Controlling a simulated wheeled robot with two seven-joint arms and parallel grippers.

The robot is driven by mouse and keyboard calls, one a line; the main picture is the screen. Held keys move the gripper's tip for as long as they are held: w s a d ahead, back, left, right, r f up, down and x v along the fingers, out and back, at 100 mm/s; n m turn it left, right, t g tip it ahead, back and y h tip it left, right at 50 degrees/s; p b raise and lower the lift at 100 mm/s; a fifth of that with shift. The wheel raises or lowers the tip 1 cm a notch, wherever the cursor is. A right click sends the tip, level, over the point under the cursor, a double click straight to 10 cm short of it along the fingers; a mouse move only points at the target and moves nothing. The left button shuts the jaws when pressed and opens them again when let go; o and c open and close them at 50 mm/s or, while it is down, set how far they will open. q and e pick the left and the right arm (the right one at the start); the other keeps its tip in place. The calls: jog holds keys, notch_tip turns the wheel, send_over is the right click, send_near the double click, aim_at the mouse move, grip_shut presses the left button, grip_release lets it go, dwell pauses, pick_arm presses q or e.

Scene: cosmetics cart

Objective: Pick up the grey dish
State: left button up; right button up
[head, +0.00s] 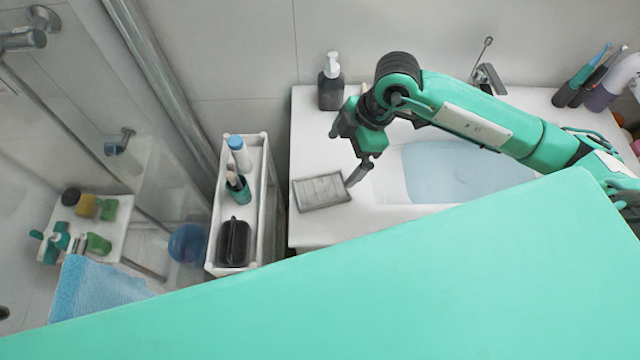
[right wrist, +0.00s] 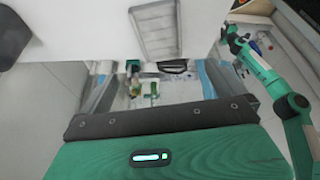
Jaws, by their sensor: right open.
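The grey dish (head: 320,191) is rectangular and ridged. It lies flat on the white washbasin counter near its left edge. My right gripper (head: 357,174) is beside the dish's right end in the head view, pointing down; whether it touches the dish cannot be told there. In the right wrist view the dish (right wrist: 168,32) lies beyond the fingertips, and my right gripper (right wrist: 160,76) is open with its two fingers wide apart and nothing between them. My left gripper is not seen.
A dark soap bottle (head: 331,82) stands behind the dish. The basin (head: 465,172) is to the right, below my right arm. A narrow white cart (head: 262,200) with bottles and a black item stands left of the counter. Cups with brushes (head: 590,85) are at far right.

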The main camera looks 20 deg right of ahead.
jog(key=p, duration=0.2)
send_near(319, 191)
jog(key=shift+a+f, duration=0.55)
jog(key=x, duration=0.1)
jog(key=p+x, duration=0.1)
jog(key=x, duration=0.1)
jog(key=p+x, duration=0.1)
jog(key=shift+d+f, duration=0.25)
jog(key=shift+f, duration=0.05)
jog(key=shift+a+f, duration=0.2)
jog(key=shift+f, duration=0.45)
jog(key=c, duration=1)
jog(key=shift+c, duration=0.2)
jog(key=shift+r, duration=0.15)
jog(key=shift+r, duration=0.55)
notch_tip(319, 191, up, 19)
jog(key=b, duration=0.4)
